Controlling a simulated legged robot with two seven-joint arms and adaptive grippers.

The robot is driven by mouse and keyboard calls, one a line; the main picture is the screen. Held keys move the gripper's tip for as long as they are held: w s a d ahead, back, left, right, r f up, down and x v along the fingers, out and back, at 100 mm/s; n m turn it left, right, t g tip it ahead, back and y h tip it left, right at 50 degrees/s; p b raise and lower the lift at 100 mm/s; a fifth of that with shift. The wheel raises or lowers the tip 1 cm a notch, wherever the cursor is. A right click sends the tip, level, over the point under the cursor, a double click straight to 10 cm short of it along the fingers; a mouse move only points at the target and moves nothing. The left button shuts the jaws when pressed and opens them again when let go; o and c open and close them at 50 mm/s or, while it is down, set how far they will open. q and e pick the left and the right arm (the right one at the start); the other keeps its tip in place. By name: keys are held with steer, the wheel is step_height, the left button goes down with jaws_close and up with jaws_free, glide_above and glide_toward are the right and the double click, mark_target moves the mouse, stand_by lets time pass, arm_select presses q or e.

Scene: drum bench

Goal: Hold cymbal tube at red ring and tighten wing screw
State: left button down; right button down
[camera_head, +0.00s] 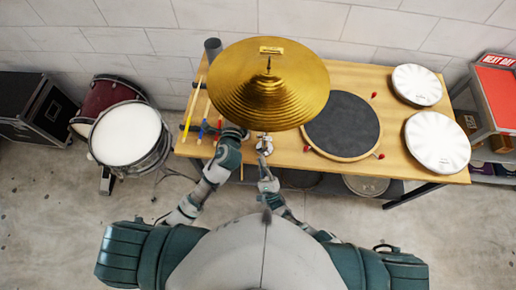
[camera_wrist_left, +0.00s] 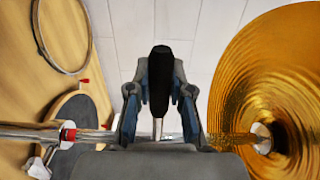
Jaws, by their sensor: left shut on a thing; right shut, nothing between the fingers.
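The gold cymbal (camera_head: 285,92) sits over the bench and hides much of what is under it in the head view. It fills the right of the left wrist view (camera_wrist_left: 240,75). The metal cymbal tube (camera_wrist_left: 25,131) runs across the left wrist view, with the red ring (camera_wrist_left: 68,134) left of my fingers. My right gripper (camera_head: 265,145) is shut and empty just below that edge. I cannot make out the wing screw clearly.
The wooden bench (camera_head: 345,78) bears a dark round pad (camera_head: 342,125) and two white drumheads (camera_head: 417,85), (camera_head: 437,142) to the right. Sticks (camera_head: 190,112) lie at its left end. A drum set (camera_head: 130,135) stands left, a red-topped shelf (camera_head: 497,95) right.

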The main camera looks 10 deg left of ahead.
arm_select(q)
steer(key=shift+r, duration=0.2)
arm_select(e)
steer(key=w+d+r+n+g+y, duration=0.15)
steer(key=r+n+g+y, duration=0.4)
steer(key=n+g, duration=0.85)
steer(key=w+d+r+n+g+y, duration=0.1)
steer(key=d+r+n+g+y, duration=0.35)
steer(key=n+g, duration=1)
steer(key=w+d+r+n+t+h, duration=0.5)
steer(key=d+r+n+t+h, duration=0.15)
steer(key=r+n+h, duration=0.45)
steer(key=y, duration=0.1)
glide_toward(267, 137)
steer(key=a+r, duration=0.1)
steer(key=a, duration=0.3)
steer(key=f, duration=0.1)
steer(key=a+f+n, duration=0.1)
steer(key=f, duration=0.1)
steer(key=shift+w+a+f+g, duration=0.1)
steer(key=shift+w+a+g, duration=0.1)
steer(key=shift+g, duration=0.1)
steer(key=shift+a+f, duration=0.1)
steer(key=shift+f, duration=0.45)
